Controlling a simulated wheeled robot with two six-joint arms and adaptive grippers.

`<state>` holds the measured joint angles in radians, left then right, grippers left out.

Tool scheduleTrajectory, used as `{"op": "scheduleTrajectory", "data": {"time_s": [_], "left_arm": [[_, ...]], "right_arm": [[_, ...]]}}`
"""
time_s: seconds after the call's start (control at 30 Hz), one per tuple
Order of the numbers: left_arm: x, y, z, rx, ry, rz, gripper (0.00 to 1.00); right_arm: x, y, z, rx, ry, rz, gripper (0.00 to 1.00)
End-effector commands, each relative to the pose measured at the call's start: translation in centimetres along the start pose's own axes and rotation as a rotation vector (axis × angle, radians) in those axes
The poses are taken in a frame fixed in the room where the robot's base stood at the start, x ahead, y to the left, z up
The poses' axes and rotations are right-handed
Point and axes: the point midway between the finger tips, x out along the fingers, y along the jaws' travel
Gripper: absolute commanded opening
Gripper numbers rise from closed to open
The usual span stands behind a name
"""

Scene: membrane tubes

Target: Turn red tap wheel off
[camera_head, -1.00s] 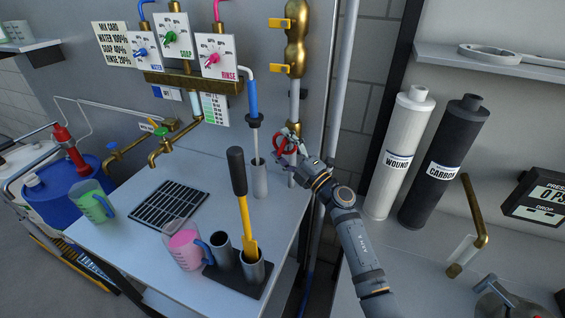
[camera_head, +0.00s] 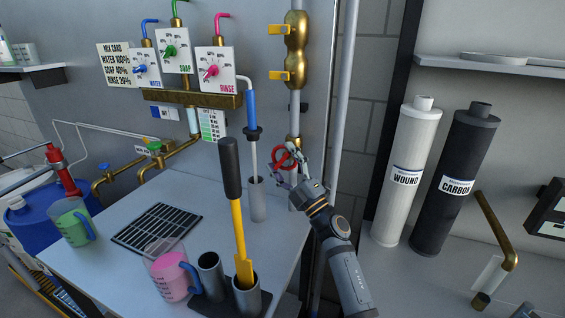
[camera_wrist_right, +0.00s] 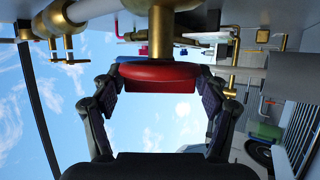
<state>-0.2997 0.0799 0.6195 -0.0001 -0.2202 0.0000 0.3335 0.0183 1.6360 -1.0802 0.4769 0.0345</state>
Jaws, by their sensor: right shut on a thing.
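The red tap wheel (camera_head: 285,158) sits on the brass pipe fitting below the brass valve body (camera_head: 295,50), at the wall behind the table's right end. In the right wrist view the red wheel (camera_wrist_right: 158,76) lies between the two dark finger pads, under a brass stem (camera_wrist_right: 161,35). My right gripper (camera_head: 291,160) is at the wheel and shut on it, with a finger at each side of its rim. How far the wheel is turned cannot be told. My left gripper is not in view.
A blue-handled wand (camera_head: 251,115) stands in a grey holder (camera_head: 257,200) just left of the wheel. White and black filter cartridges (camera_head: 405,175) stand to the right.

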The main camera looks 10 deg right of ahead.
Motion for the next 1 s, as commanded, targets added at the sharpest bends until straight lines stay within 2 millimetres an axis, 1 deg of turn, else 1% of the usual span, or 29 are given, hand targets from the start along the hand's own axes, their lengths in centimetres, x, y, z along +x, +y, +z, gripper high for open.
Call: {"op": "scheduleTrajectory", "data": {"time_s": [0.03,0.07,0.13,0.17,0.47,0.57,0.67,0.9,1.0], "left_arm": [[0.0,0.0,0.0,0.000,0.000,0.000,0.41],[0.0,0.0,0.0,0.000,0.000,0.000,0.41],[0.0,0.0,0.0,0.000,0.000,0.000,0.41],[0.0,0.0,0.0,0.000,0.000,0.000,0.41],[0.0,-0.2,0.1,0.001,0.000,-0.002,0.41],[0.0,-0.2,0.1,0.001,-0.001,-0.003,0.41],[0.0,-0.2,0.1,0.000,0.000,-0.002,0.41],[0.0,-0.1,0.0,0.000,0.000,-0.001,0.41],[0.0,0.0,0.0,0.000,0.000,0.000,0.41]], "right_arm": [[-0.1,-0.1,0.1,0.001,-0.002,-0.002,0.43],[-0.1,-0.1,0.1,0.001,-0.002,-0.002,0.77],[-0.1,-0.1,0.1,0.001,-0.001,-0.002,0.86],[-0.1,-0.1,0.1,0.001,-0.001,-0.002,0.89],[-0.1,0.0,0.0,0.000,0.000,-0.001,0.89],[-0.7,-0.1,0.1,-0.002,-0.001,-0.003,0.89],[-2.5,-0.2,0.1,0.000,-0.001,-0.005,0.89],[-8.4,-0.2,0.1,0.000,-0.001,-0.007,0.89],[-10.3,-0.1,0.0,0.001,-0.001,-0.006,0.89]]}}
